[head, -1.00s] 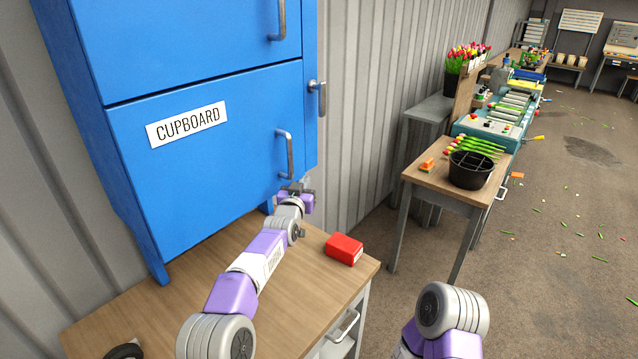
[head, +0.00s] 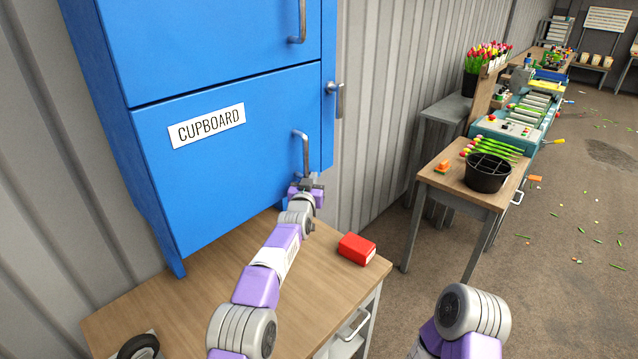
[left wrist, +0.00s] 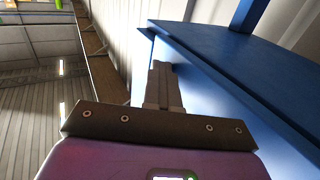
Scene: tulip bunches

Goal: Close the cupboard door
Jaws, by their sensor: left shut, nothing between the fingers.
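The blue cupboard (head: 105,110) stands on the wooden bench. Its lower front, labelled CUPBOARD (head: 207,125), has a grey vertical handle (head: 301,152) near its right edge. This front looks flush or nearly flush with the body; I cannot tell whether a small gap remains. My left gripper (head: 311,184) is just below the handle's lower end, close to the front's right edge; I cannot tell whether it touches. In the left wrist view its fingers (left wrist: 163,82) are together and empty, beside a blue panel (left wrist: 240,65). My right gripper is out of view.
A red box (head: 356,248) lies on the bench top (head: 215,290), right of my left arm. A dark round item (head: 139,347) is at the bench's near left. A side table with a black pot (head: 488,172) stands to the right, beyond open floor.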

